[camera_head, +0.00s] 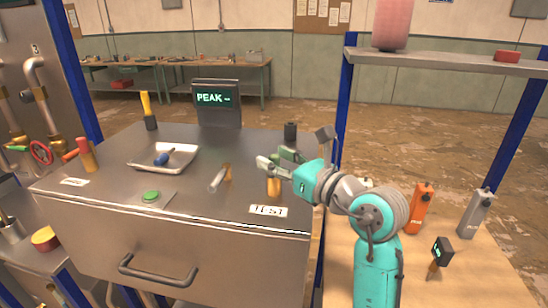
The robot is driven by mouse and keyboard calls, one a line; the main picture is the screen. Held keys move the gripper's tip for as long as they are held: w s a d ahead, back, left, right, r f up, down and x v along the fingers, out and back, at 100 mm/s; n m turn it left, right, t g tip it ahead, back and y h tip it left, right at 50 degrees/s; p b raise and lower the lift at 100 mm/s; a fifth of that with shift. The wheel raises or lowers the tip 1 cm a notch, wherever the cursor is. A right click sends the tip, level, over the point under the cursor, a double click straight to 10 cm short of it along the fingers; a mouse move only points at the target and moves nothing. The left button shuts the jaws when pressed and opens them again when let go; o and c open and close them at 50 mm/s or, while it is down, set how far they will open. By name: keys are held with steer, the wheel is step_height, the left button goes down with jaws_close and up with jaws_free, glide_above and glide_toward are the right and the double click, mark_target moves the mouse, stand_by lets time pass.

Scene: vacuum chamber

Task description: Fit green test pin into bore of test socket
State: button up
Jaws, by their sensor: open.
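My gripper (268,166) is at the end of the teal arm, over the right part of the steel cabinet top. Its jaws are open and apart. A small green piece (290,154) shows right behind the gripper; it may be the green test pin, but the gripper partly covers it and I cannot tell whether they touch. A short brass-orange cylinder (273,187) stands below the gripper, behind the TEST label (268,210); it may be the test socket. Its upper end is close to the gripper and its bore is not visible.
A silver and brass cylinder (220,178) lies left of the gripper. A tray (178,166) holds a blue item. A PEAK display (217,103), a dark cylinder (291,132) and a green button (151,196) are also on top. A shelf (440,58) rises at right.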

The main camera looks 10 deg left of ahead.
steer(key=v, duration=1.1)
